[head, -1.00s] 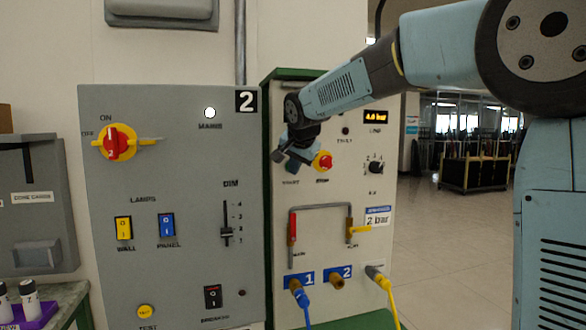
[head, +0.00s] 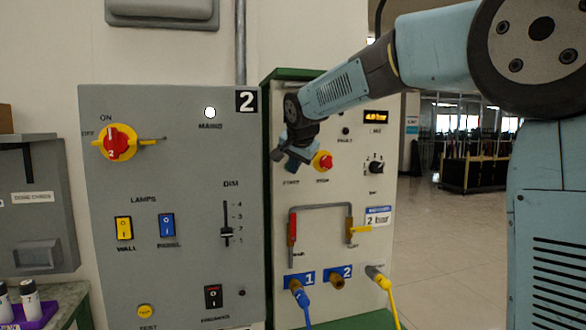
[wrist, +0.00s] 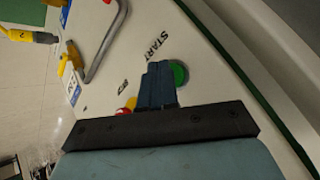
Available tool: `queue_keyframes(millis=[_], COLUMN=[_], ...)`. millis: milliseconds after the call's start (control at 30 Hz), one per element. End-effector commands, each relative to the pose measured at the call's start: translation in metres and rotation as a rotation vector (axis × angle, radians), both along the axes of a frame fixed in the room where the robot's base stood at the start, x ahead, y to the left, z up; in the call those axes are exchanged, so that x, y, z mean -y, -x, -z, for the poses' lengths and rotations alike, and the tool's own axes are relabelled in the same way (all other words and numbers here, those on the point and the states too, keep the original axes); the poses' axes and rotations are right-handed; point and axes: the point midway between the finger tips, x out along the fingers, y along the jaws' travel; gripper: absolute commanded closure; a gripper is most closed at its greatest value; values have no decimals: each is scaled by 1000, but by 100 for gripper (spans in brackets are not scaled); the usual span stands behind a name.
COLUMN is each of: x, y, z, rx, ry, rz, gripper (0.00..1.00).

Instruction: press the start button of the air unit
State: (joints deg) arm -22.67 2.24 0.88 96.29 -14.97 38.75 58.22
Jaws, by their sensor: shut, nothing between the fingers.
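The air unit (head: 345,110) is a pale panel right of the grey board. The green start button (wrist: 180,74) shows in the wrist view below its START lettering; in the head view my gripper hides it. My gripper (head: 283,160) is shut and empty in front of the unit's upper left part. In the wrist view its blue fingers (wrist: 159,72) overlap the left edge of the green button. I cannot tell whether they touch the panel. The red stop button (head: 323,161) in its yellow ring sits just right of my gripper.
A rotary knob (head: 376,167) and a lit display (head: 376,117) are on the unit's right side. Below are a bent pipe with a red-handled valve (head: 293,228) and a yellow-handled one (head: 357,230), and blue and yellow hoses. The grey board (head: 185,270) stands at left.

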Motion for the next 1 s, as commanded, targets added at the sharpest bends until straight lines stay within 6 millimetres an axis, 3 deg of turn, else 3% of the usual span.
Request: queue_keyframes(millis=[1000], x=[-2], y=[-7], z=[0], rx=[0], ry=[1], rz=[1], gripper=[100])
